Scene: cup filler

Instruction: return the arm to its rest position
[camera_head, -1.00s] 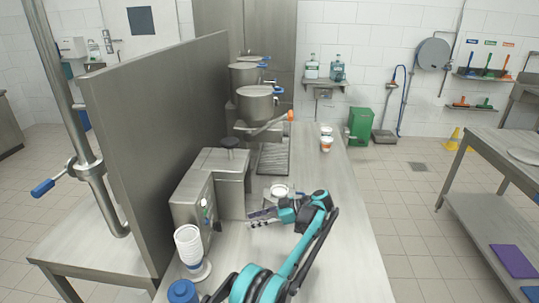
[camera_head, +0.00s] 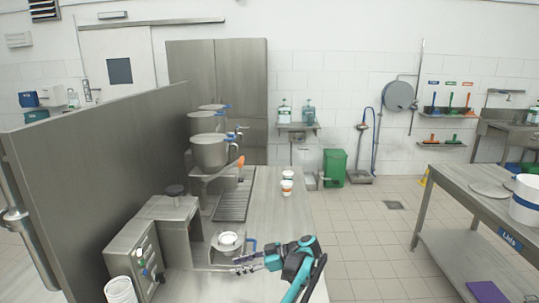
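Two cups with orange bands (camera_head: 287,187) stand farther back on the counter. A cup stack (camera_head: 120,290) is at the lower left, beside a steel partition (camera_head: 90,170). Steel pots (camera_head: 209,152) stand behind. A side table (camera_head: 470,195) is at right, with open floor between.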

